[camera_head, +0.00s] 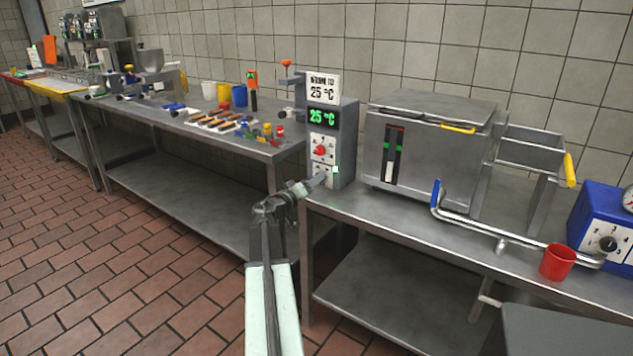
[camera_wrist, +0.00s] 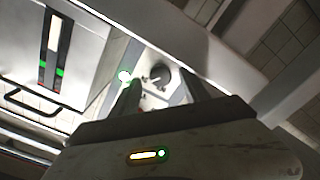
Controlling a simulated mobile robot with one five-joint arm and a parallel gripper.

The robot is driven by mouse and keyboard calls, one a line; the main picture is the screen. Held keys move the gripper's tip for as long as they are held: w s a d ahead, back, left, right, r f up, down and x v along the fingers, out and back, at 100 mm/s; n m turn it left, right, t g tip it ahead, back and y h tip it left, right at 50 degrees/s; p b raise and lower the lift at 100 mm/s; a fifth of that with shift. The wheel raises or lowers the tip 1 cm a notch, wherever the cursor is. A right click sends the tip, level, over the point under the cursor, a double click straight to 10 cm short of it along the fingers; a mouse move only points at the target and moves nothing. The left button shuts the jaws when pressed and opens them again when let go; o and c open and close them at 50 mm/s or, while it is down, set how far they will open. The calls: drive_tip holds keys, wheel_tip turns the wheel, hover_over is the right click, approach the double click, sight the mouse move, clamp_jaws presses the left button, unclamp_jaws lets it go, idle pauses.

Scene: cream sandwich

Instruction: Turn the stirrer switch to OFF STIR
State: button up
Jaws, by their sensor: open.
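A grey control tower (camera_head: 347,145) stands at the left end of the right-hand bench, with a green 25 °C display and a red knob (camera_head: 320,151) on its front. Below the red knob is a lower dial panel, partly hidden by my gripper (camera_head: 322,179). In the wrist view a dark round knob (camera_wrist: 160,75) on a pale panel, which looks like the stirrer switch, lies beyond and between the fingertips of my gripper (camera_wrist: 162,84). The fingers are apart on either side of it. I cannot tell whether they touch it, and its labels are unreadable.
A steel vat (camera_head: 425,145) stands right of the tower, with a bent pipe (camera_head: 480,225) and red cup (camera_head: 557,262) farther right. The left bench (camera_head: 200,130) holds tools and cups.

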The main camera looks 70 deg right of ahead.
drive_tip(key=shift+x, duration=1.25)
clamp_jaws()
drive_tip(key=n, duration=0.3)
drive_tip(key=shift+n, duration=0.4)
drive_tip(key=n, duration=0.3)
drive_tip(key=shift+n, duration=0.3)
drive_tip(key=n, duration=0.6)
drive_tip(key=shift+w, duration=0.1)
drive_tip(key=shift+n, duration=0.4)
